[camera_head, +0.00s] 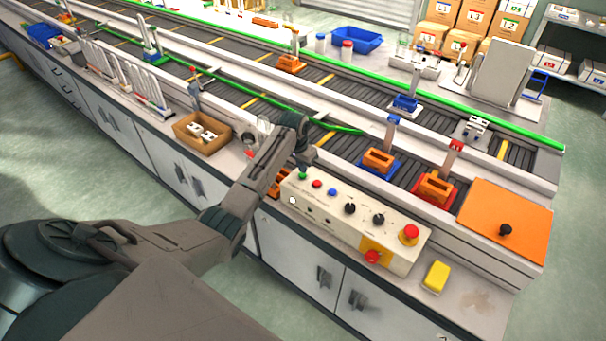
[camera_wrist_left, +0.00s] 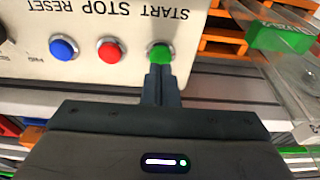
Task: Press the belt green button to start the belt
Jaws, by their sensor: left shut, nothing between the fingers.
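The control panel (camera_head: 335,222) is a white box on the counter with green, red and blue buttons in a row. The green button (camera_head: 303,175) is at its left end in the head view. In the left wrist view the green button (camera_wrist_left: 158,54) sits under the upside-down START label, beside the red button (camera_wrist_left: 109,50) and blue button (camera_wrist_left: 64,48). My left gripper (camera_wrist_left: 160,72) is shut and empty. Its fingertips overlap the lower edge of the green button in that view; I cannot tell whether they touch it. My right gripper is not in view.
The conveyor belt (camera_head: 335,95) runs behind the panel and carries orange and blue fixtures. A red emergency knob (camera_head: 410,232) and a yellow block (camera_head: 436,276) are at the right. A cardboard box (camera_head: 202,133) stands left of my arm. An orange plate (camera_head: 505,215) lies far right.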

